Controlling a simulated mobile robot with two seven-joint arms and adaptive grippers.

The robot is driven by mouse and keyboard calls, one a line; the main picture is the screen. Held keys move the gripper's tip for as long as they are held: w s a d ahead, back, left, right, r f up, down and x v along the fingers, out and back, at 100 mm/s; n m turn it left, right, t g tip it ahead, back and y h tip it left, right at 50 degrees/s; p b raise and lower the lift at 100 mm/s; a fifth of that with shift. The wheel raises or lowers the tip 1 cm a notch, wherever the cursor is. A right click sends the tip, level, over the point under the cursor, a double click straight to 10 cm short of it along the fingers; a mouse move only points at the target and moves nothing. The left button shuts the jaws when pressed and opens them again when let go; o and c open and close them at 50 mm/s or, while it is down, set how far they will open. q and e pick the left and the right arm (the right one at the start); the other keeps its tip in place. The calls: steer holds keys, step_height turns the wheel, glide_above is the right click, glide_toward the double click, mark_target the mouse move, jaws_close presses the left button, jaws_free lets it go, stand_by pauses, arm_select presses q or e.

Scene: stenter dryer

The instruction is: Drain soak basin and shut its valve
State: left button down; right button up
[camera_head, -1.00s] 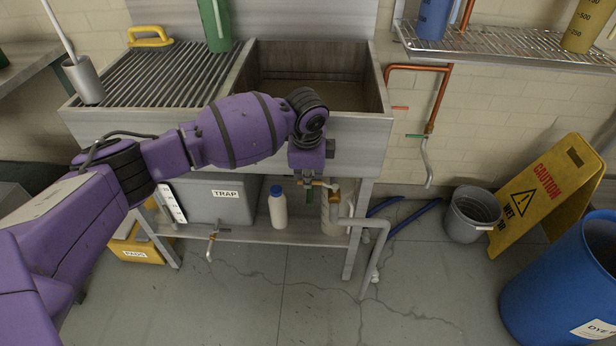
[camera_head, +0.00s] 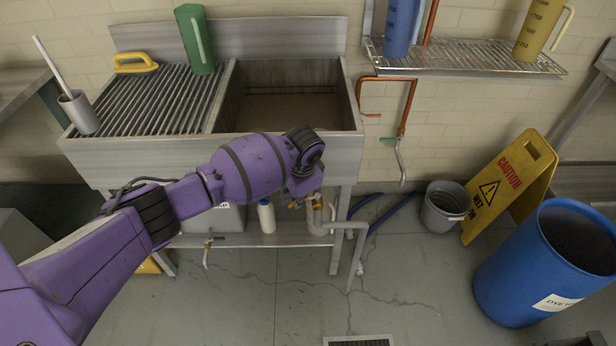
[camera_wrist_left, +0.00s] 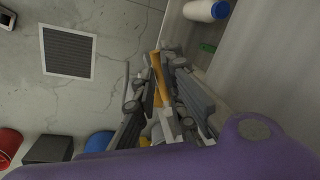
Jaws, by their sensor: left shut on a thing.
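The soak basin (camera_head: 290,108) is a steel sink with a brownish bottom; I cannot tell whether that is liquid. Brass valve parts (camera_head: 294,204) show below its front, beside a grey drain pipe (camera_head: 318,218). My left arm reaches across to them, and its wrist hides most of the valve in the head view. In the left wrist view my left gripper (camera_wrist_left: 165,105) is shut around the brass-coloured valve part (camera_wrist_left: 160,75). The exact contact is hidden between the fingers. My right gripper is out of view.
A white bottle (camera_head: 266,216) stands on the lower shelf close to my wrist. A blue drum (camera_head: 520,265), yellow caution sign (camera_head: 512,185) and grey bucket (camera_head: 445,207) stand at the right. A floor grate (camera_wrist_left: 67,52) lies in front. Open floor lies between.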

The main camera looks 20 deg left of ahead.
arm_select(q)
steer(key=shift+s+d+n+g+y+p, duration=0.1)
steer(key=shift+s+d+n+g+p, duration=0.2)
steer(key=shift+d+n+p, duration=0.85)
steer(key=shift+s+d+n+g+y+p, duration=0.1)
steer(key=shift+s+d+n+g+p, duration=0.2)
steer(key=shift+d+n, duration=1.65)
steer(key=shift+s+d+n+g+y+p, duration=0.15)
steer(key=shift+d+n+g+p, duration=0.4)
steer(key=shift+n, duration=1.95)
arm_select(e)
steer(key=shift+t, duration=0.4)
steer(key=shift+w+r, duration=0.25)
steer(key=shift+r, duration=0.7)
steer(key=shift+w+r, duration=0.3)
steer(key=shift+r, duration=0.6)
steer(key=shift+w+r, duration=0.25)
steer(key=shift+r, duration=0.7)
arm_select(q)
steer(key=c, duration=2.1)
jaws_free()
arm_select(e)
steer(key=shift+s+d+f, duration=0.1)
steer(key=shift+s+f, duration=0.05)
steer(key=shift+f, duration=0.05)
arm_select(q)
steer(key=shift+a, duration=0.1)
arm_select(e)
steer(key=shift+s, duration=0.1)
